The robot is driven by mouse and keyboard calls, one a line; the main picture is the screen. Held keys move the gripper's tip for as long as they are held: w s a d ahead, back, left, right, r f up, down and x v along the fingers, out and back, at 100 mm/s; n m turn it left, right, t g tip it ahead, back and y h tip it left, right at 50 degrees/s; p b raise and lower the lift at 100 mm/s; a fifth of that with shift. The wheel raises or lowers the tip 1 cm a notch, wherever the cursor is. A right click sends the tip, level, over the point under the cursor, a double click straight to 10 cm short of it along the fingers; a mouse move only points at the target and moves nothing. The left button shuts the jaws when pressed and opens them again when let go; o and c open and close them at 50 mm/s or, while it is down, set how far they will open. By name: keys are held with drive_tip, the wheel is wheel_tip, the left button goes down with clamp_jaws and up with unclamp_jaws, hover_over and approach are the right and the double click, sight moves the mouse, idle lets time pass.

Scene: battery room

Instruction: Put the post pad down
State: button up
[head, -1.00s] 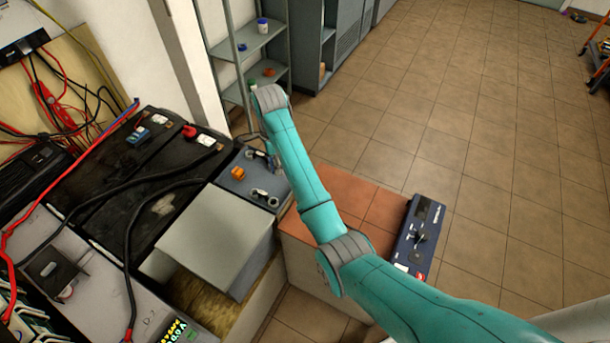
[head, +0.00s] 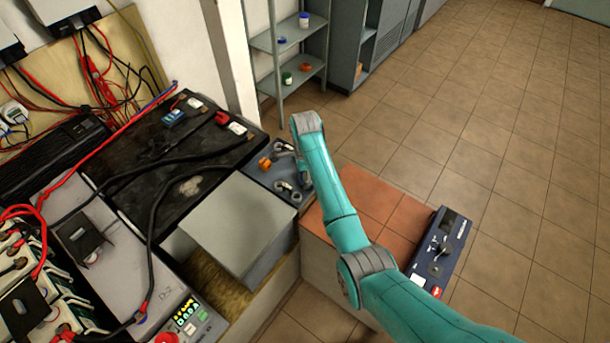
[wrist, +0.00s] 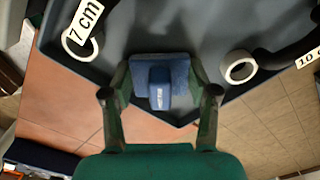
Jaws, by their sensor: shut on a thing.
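The post pad, a blue block with a raised middle (wrist: 160,85), is between the fingers of my gripper (wrist: 161,78) in the wrist view. My gripper is shut on it. Behind the pad is a blue-grey tray (wrist: 205,35) with a pointed corner. I cannot tell whether the pad touches the tray. In the head view the tray (head: 262,181) lies at the left end of the orange tiled top, and my arm mostly hides the gripper and the pad.
Pale rings labelled 7 cm (wrist: 83,45) and 10 cm (wrist: 238,67) flank the pad. An orange piece (head: 265,163) is on the tray. Black batteries (head: 165,165) and a grey box (head: 236,222) stand left. A dark blue device (head: 441,248) sits right. The tiled top (head: 365,200) has bare room.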

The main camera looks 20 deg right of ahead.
drive_tip(key=shift+s+f, duration=0.1)
drive_tip(key=shift+f, duration=0.35)
drive_tip(key=shift+s+f, duration=0.1)
drive_tip(key=shift+f, duration=0.15)
drive_tip(key=o, duration=1.6)
drive_tip(key=shift+f, duration=0.2)
drive_tip(key=shift+c, duration=0.2)
drive_tip(key=shift+r, duration=0.1)
drive_tip(key=shift+r, duration=0.1)
drive_tip(key=shift+w+r, duration=0.2)
drive_tip(key=shift+r, duration=0.35)
wheel_tip(320, 180, up, 12)
drive_tip(key=shift+r, duration=0.1)
